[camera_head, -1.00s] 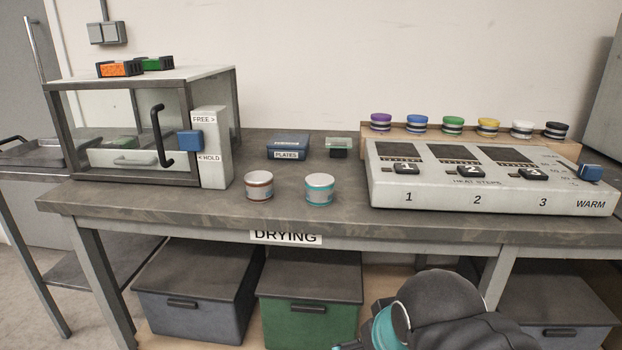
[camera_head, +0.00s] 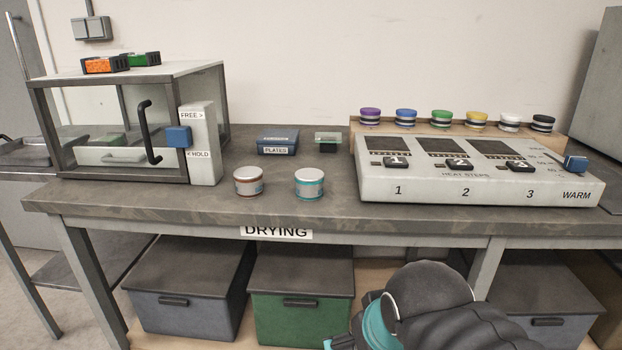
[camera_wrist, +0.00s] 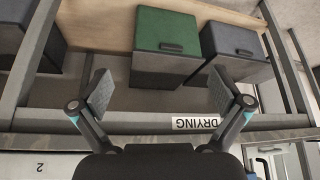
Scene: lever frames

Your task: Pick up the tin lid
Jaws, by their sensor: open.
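Two small round tins stand upright side by side near the front edge of the bench in the head view. The left tin (camera_head: 248,187) has a brown band and the right tin (camera_head: 309,190) has a teal band. Each has a pale flat top, the left top (camera_head: 248,174) and the right top (camera_head: 309,175); I cannot tell which is the tin lid. My gripper (camera_wrist: 160,90) is open and empty in the wrist view, with the bench front and the boxes below beyond its fingers. In the head view my arm is low at the front, below the bench top and right of the tins.
A glass-fronted cabinet (camera_head: 118,158) with a black handle stands on the left. A heat-step panel (camera_head: 480,188) fills the right, with several coloured jars (camera_head: 441,120) behind it. A blue plates box (camera_head: 277,141) sits behind the tins. The bench's front edge (camera_head: 330,212) overhangs storage boxes.

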